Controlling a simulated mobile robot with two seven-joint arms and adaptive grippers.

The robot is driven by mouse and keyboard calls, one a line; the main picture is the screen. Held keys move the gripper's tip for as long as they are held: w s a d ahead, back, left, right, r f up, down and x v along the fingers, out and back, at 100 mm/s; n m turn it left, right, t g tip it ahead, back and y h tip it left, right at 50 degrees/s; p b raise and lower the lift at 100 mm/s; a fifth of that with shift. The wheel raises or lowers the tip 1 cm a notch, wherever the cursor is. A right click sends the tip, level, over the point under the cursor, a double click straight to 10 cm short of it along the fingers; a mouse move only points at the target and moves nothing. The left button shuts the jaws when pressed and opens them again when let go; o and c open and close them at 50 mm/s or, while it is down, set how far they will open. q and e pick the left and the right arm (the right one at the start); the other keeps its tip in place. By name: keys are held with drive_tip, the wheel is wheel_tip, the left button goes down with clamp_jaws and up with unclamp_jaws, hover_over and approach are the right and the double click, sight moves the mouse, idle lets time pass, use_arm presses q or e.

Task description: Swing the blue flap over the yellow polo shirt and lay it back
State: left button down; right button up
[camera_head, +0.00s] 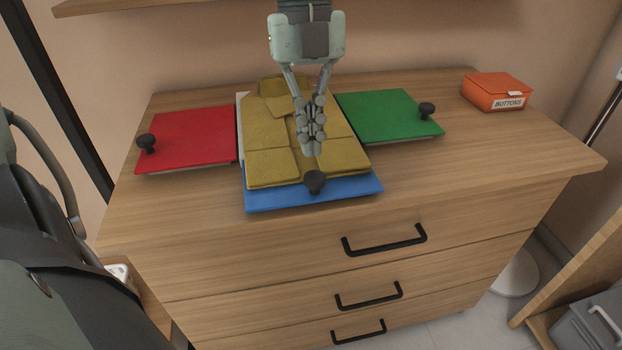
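The yellow polo shirt (273,166) lies on the folding board, collar toward the wall, its sides folded in. The blue flap (280,197) lies flat at the front of the board, near the dresser's front edge. The shirt's lower end covers part of it. The flap's black knob (315,182) stands near its front edge. I cannot tell whether the tips touch the shirt.
A red flap (190,135) lies flat at the left and a green flap (385,115) at the right, each with a black knob. An orange box (490,92) labelled BUTTONS sits at the back right. The dresser top (470,165) is clear at the right.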

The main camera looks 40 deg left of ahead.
use_arm(q)
drive_tip(key=shift+s+d+f, duration=0.2)
drive_tip(key=shift+f, duration=0.25)
drive_tip(key=shift+r, duration=0.15)
use_arm(e)
drive_tip(key=shift+f, duration=0.5)
